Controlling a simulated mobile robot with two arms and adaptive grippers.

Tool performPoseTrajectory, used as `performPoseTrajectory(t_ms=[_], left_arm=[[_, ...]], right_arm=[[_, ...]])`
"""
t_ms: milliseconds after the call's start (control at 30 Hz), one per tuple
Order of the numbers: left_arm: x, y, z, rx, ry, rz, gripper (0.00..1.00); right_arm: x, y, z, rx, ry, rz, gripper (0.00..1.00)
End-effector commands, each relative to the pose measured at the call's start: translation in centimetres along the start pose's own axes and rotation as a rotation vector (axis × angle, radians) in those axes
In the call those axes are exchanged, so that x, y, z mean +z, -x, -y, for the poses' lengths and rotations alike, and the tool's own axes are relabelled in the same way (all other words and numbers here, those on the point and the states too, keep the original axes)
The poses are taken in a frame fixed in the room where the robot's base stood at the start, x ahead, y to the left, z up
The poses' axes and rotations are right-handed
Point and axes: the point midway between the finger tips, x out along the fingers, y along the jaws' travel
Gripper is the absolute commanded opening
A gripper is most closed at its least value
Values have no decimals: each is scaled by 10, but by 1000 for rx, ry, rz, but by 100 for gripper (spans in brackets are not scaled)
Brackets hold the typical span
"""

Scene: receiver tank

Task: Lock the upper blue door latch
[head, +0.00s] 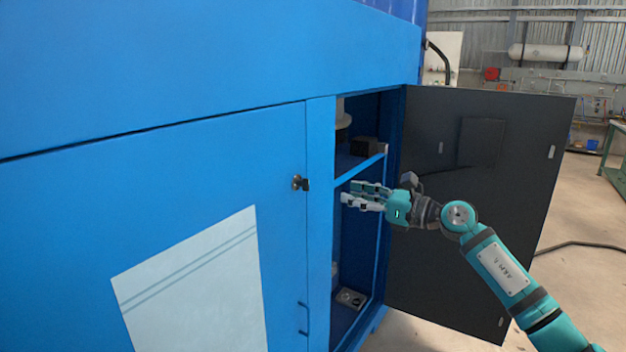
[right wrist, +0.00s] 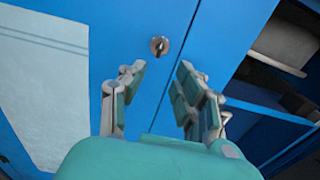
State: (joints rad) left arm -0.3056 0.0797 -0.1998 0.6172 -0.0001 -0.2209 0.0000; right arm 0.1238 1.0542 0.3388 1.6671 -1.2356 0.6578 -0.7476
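The upper latch (head: 300,183) is a small dark metal piece near the right edge of the closed blue door (head: 200,190). It also shows in the right wrist view (right wrist: 159,45), just beyond my fingertips and roughly centred between them. I cannot tell from its angle whether it is locked. My right gripper (head: 350,193) is to the right of the latch in the head view, in front of the open cabinet bay. Its fingers are apart with nothing between them, and it also shows in the right wrist view (right wrist: 160,72). My left gripper is not in view.
A dark door (head: 470,200) stands open on the right, behind my right arm. The open bay has a blue shelf (head: 360,166) with a dark box (head: 364,146) on it. A cable (head: 580,244) lies on the floor.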

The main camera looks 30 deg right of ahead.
Motion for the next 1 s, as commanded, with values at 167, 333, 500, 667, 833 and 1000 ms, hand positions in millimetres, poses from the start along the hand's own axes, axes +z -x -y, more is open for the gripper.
performPoseTrajectory(t_ms=[167, 333, 500, 667, 833, 1000], left_arm=[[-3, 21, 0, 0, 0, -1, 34], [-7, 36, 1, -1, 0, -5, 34], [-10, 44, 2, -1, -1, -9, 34], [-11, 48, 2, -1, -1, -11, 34], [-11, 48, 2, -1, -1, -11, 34], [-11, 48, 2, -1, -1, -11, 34]], right_arm=[[7, -36, 0, 0, -3, 6, 32], [6, -71, 1, -1, -6, 7, 32], [3, -99, 1, -1, -6, 4, 32], [1, -112, 0, 0, -4, 2, 32], [0, -116, 1, -1, -2, 0, 32], [0, -116, 0, -1, -2, 0, 32]])
